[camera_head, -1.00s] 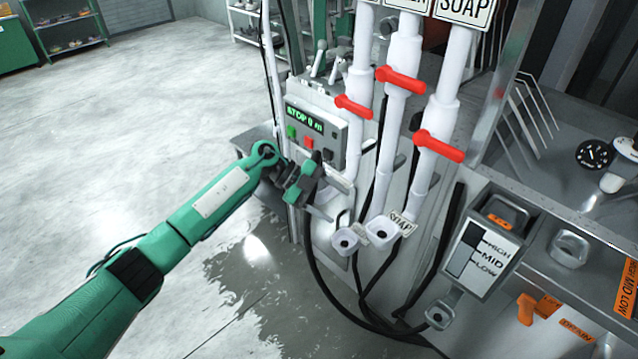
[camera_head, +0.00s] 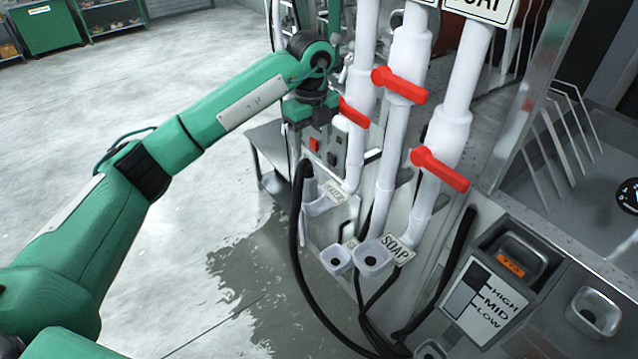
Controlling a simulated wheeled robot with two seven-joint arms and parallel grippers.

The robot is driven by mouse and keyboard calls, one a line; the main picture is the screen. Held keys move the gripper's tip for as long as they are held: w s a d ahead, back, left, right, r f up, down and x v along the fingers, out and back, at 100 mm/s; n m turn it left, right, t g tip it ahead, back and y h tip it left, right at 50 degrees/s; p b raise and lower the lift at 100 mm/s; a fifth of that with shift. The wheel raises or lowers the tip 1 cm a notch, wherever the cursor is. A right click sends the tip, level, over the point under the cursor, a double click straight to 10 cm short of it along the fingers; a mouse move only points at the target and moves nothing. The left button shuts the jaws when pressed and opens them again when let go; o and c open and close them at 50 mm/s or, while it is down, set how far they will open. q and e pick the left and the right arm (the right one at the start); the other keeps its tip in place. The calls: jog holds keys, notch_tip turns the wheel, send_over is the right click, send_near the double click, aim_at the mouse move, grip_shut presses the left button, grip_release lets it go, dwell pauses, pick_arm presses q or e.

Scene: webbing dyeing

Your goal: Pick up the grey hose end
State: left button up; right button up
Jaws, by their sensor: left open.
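The grey hose end (camera_head: 307,173) stands at the top of a black hose (camera_head: 296,235) that loops down to the left of the machine. It sits at a pale holder (camera_head: 322,204) with a small sign beside it. My left gripper (camera_head: 309,134) is open and points down, just above the hose end and apart from it. It covers part of the control panel behind. My right gripper is not in view.
White pipes with red handles (camera_head: 400,85) rise just right of my left gripper. Empty square sockets (camera_head: 372,258) sit below, near a SOAP sign (camera_head: 398,249). A HIGH-MID-LOW panel (camera_head: 485,300) stands at lower right. The floor (camera_head: 180,230) at left is open, partly wet.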

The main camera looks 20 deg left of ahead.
aim_at(309, 175)
pick_arm(q)
notch_tip(309, 175, down, 6)
jog(key=shift+s+a+f+p, duration=0.15)
jog(key=shift+p, duration=0.55)
jog(key=shift+f, duration=0.65)
jog(key=shift+f+p, duration=0.25)
jog(key=shift+p, duration=0.1)
jog(key=f, duration=0.1)
jog(key=f+p, duration=0.1)
jog(key=f, duration=0.1)
jog(key=shift+a+f+p, duration=0.3)
jog(key=shift+f, duration=0.55)
jog(key=c, duration=1.3)
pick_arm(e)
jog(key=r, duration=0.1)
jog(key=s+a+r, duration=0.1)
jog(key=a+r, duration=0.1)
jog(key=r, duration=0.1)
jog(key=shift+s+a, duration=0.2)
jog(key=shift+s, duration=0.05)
